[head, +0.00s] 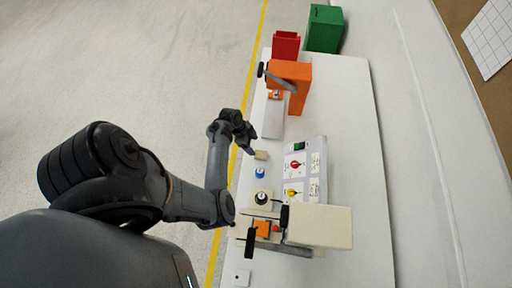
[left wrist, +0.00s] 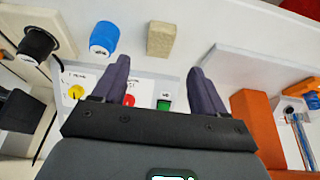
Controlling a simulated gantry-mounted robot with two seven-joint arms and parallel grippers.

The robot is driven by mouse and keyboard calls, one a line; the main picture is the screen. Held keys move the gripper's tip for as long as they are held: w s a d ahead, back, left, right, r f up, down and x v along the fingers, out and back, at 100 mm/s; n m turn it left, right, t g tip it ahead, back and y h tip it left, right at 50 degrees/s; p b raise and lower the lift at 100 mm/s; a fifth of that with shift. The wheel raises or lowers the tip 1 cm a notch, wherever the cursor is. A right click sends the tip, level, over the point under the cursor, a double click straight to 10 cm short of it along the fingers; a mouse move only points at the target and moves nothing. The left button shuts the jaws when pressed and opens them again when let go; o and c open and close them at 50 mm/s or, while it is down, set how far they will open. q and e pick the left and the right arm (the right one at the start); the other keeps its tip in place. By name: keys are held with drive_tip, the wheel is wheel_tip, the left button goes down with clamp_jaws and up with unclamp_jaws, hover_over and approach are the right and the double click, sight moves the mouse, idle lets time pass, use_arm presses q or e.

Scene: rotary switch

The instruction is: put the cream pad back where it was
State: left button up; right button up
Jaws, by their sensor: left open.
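The cream pad (head: 261,155) is a small beige block on the white table, between the blue knob and the grey plate. It also shows in the left wrist view (left wrist: 161,39), lying just beyond the space between my fingertips and apart from them. My left gripper (head: 248,145) is open and empty, close beside the pad on its upper-left side in the head view. In the left wrist view its two dark fingers (left wrist: 160,68) are spread apart. My right gripper is not in view.
A blue knob (head: 260,173) and a black knob (head: 262,198) stand near the pad. A switch panel (head: 312,155) lies to the right. An orange machine (head: 290,72) stands behind with a grey plate (head: 274,121); a cream machine (head: 325,227) stands in front. Bare table (head: 350,130) lies at right.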

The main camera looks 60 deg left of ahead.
use_arm(q)
drive_tip(key=s+a+r+n+g+y, duration=0.1)
drive_tip(key=a+r+y, duration=0.1)
drive_tip(key=r, duration=0.3)
drive_tip(key=s+a+r+y, duration=0.1)
drive_tip(key=a+r, duration=0.2)
drive_tip(key=r, duration=0.2)
drive_tip(key=w+d+r+n+y, duration=0.1)
drive_tip(key=d+r+y, duration=0.1)
drive_tip(key=d+r, duration=0.2)
drive_tip(key=s+d+r+n+h, duration=0.1)
drive_tip(key=s+d, duration=0.1)
drive_tip(key=d, duration=0.7)
drive_tip(key=s+d+r, duration=0.2)
drive_tip(key=d, duration=0.7)
drive_tip(key=s+d+r+n+h, duration=0.1)
drive_tip(key=s+d+r, duration=0.1)
drive_tip(key=d, duration=0.7)
drive_tip(key=shift+s+n+t+h, duration=0.3)
drive_tip(key=shift+s+t, duration=0.1)
drive_tip(key=shift+s, duration=0.15)
drive_tip(key=shift+r+p, duration=0.15)
drive_tip(key=shift+p, duration=0.15)
